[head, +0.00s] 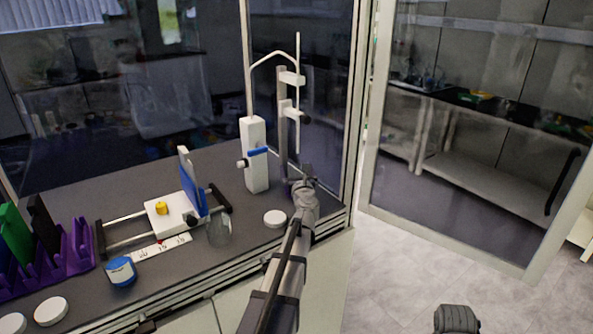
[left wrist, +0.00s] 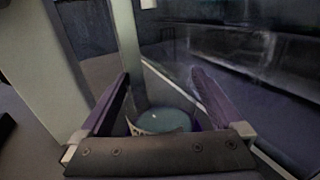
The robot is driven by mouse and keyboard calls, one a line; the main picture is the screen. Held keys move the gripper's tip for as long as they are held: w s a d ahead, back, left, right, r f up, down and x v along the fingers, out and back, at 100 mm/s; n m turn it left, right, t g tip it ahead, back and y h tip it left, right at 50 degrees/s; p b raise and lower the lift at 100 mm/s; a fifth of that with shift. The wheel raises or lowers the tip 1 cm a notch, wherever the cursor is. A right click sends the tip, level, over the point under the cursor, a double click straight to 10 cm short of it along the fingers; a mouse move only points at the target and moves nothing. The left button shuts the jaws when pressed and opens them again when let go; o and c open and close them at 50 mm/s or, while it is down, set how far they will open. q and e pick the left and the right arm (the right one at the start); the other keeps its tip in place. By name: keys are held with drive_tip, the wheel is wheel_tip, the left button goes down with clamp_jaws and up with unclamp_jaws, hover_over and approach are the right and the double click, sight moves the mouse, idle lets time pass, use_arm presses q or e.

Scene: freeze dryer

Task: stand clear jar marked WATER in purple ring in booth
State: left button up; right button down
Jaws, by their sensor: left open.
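My left gripper (head: 307,175) is over the back right corner of the booth's dark worktop, near the metal stand. In the left wrist view the left gripper (left wrist: 160,76) has its two purple-grey fingers spread apart. A clear round jar (left wrist: 163,121) with a pale label edge stands between and below them, with a gap on each side; its lettering cannot be read. A bit of purple (left wrist: 195,126) shows at the jar's right side, likely the ring, mostly hidden. In the head view the arm hides this jar. Another clear glass vessel (head: 219,233) stands by the blue plate.
A white pump-like column (head: 255,155) and a grey stand (head: 283,125) rise beside the gripper. A white cap (head: 275,218) lies left of my arm.

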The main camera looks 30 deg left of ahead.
use_arm(q)
drive_tip(key=v, duration=0.8)
drive_tip(key=shift+w, duration=0.1)
drive_tip(key=shift+f, duration=0.1)
